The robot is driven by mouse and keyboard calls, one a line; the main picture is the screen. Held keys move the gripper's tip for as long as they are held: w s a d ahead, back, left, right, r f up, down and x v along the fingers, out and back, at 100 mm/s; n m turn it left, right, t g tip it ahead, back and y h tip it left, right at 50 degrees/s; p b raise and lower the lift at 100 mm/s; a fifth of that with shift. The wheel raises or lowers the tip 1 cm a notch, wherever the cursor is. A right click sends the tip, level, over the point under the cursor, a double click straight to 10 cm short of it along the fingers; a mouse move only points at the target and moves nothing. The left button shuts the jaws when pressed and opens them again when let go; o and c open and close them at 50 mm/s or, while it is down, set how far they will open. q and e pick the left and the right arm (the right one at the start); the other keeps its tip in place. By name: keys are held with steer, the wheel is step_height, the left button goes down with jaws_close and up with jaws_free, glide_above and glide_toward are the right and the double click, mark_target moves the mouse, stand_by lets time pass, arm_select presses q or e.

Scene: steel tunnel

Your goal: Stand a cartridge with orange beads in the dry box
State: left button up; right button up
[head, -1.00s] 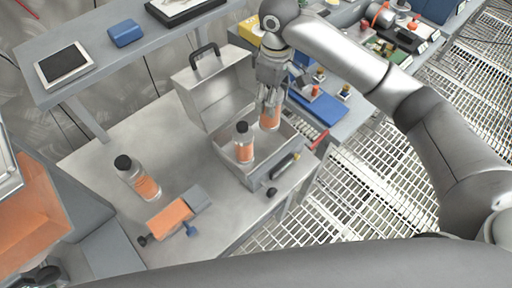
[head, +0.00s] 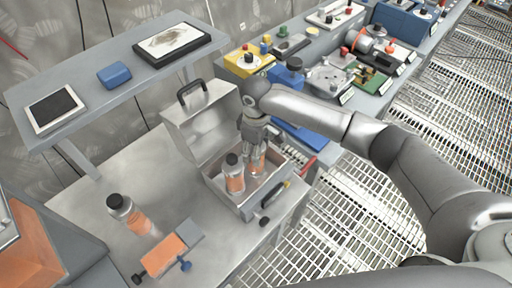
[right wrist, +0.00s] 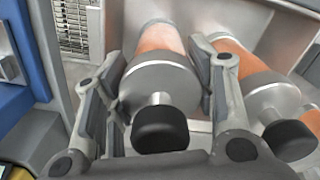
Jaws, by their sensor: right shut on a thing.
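The dry box is an open metal case (head: 248,209) on the steel bench, its handled lid (head: 199,117) raised at the back. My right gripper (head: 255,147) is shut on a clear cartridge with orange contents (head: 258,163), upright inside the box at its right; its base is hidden. In the right wrist view the fingers (right wrist: 160,105) close around its grey cap (right wrist: 158,84), below the black knob. A second orange cartridge (head: 234,180) stands in the box just left of it, also in the right wrist view (right wrist: 270,95). My left gripper is not in view.
Another orange-filled cartridge (head: 143,222) stands on the bench at left. An orange and grey tool (head: 166,252) lies in front of the box. A shelf (head: 90,93) with a tablet and blue case runs behind. A cluttered side bench (head: 345,105) lies right.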

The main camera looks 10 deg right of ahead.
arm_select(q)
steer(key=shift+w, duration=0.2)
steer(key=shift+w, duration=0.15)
arm_select(e)
steer(key=o, duration=1)
steer(key=shift+f, duration=0.1)
steer(key=shift+c, duration=0.2)
arm_select(q)
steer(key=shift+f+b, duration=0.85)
steer(key=shift+b, duration=0.05)
arm_select(e)
step_height(320, 180, up, 12)
steer(key=shift+r, duration=0.2)
